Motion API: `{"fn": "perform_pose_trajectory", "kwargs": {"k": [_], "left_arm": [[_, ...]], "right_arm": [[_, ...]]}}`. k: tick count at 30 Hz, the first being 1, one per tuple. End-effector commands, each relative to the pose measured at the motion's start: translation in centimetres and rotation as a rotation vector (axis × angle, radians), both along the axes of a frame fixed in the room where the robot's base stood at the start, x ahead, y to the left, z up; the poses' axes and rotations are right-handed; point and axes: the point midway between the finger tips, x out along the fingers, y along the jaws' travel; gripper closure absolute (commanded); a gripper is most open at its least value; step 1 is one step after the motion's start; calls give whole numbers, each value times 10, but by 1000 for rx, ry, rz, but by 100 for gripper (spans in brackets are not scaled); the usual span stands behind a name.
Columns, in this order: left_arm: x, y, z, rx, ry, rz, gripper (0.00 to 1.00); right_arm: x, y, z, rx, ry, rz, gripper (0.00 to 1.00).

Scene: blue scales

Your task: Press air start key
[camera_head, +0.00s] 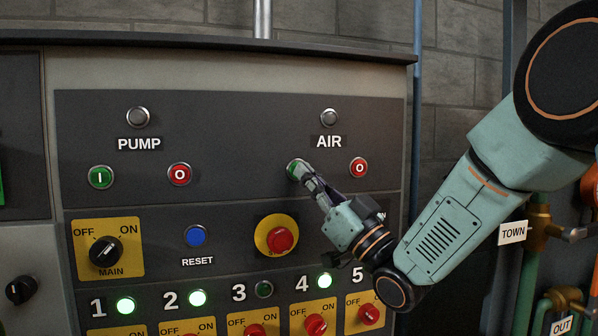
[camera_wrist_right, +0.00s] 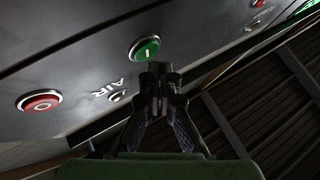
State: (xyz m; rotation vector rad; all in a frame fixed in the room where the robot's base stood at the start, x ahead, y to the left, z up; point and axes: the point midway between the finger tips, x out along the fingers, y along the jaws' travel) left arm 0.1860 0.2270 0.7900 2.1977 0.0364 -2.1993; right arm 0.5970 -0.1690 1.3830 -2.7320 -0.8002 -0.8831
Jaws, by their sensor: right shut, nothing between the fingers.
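The air start key is a green round button marked I (camera_head: 295,168), below the AIR label (camera_head: 329,142) on the dark panel. It also shows in the right wrist view (camera_wrist_right: 144,48), just beyond my fingertips. My right gripper (camera_head: 304,174) is shut and empty, its tips over the right part of the green key in the head view. I cannot tell whether the tips touch it. The red air stop key marked O (camera_head: 359,167) is to the right, clear of the fingers; the right wrist view shows it too (camera_wrist_right: 40,102). My left gripper is not in view.
The pump keys, green (camera_head: 101,177) and red (camera_head: 180,174), are at the left.

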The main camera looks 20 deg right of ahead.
Motion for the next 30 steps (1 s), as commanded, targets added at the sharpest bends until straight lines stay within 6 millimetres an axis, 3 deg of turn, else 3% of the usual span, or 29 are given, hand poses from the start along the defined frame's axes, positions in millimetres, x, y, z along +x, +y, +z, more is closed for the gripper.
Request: {"fn": "perform_pose_trajectory", "kwargs": {"k": [30], "left_arm": [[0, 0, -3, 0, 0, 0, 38]], "right_arm": [[9, -1, -1, 0, 0, 0, 100]]}}
